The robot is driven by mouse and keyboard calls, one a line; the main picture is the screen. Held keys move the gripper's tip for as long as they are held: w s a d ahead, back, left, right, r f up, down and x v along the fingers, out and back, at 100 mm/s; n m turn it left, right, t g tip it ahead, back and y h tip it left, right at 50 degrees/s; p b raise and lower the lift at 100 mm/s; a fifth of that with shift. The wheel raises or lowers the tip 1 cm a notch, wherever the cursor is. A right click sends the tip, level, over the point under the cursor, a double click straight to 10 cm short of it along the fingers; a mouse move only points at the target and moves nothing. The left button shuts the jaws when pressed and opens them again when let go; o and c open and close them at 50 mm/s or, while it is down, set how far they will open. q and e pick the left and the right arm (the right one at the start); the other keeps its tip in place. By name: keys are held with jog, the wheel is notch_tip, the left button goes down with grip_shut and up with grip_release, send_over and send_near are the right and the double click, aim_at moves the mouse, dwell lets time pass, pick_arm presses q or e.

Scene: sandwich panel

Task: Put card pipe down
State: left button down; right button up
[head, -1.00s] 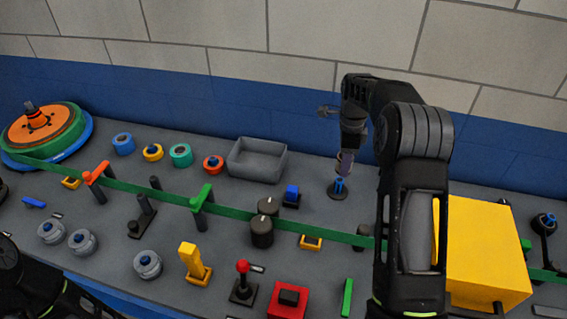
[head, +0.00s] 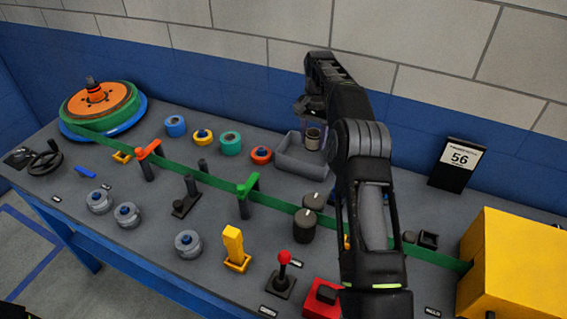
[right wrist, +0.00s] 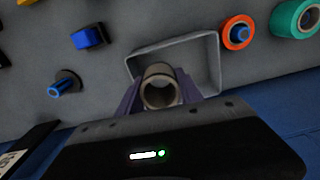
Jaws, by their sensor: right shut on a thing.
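The card pipe (head: 312,141) is a short brown hollow tube. My right gripper (head: 311,122) is shut on it and holds it over the grey tray (head: 286,167) at the back of the bench. In the right wrist view the pipe (right wrist: 158,99) shows end-on between the purple fingers of the gripper (right wrist: 160,90), with the open tray (right wrist: 206,62) beyond it. The pipe appears to be above the tray floor, but the exact gap cannot be told. My left gripper is not in view.
An orange roll (head: 261,155) and a teal roll (head: 230,143) stand just left of the tray. A blue peg on a dark base (right wrist: 66,85) and a blue block (right wrist: 88,37) are on its other side. A green strip (head: 215,182) runs across the bench.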

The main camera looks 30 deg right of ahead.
aim_at(313, 150)
jog(key=shift+a+r+n, duration=0.1)
jog(key=shift+r+n, duration=0.05)
jog(key=shift+n, duration=0.35)
jog(key=shift+s+n, duration=0.15)
jog(key=shift+n, duration=0.45)
jog(key=shift+f+b, duration=0.4)
jog(key=shift+f, duration=0.05)
notch_tip(313, 150, down, 3)
jog(key=b, duration=0.2)
jog(key=shift+r+b, duration=0.2)
jog(key=shift+b, duration=0.1)
jog(key=shift+f+p, duration=0.6)
jog(key=shift+f, duration=0.15)
jog(key=shift+f, duration=0.1)
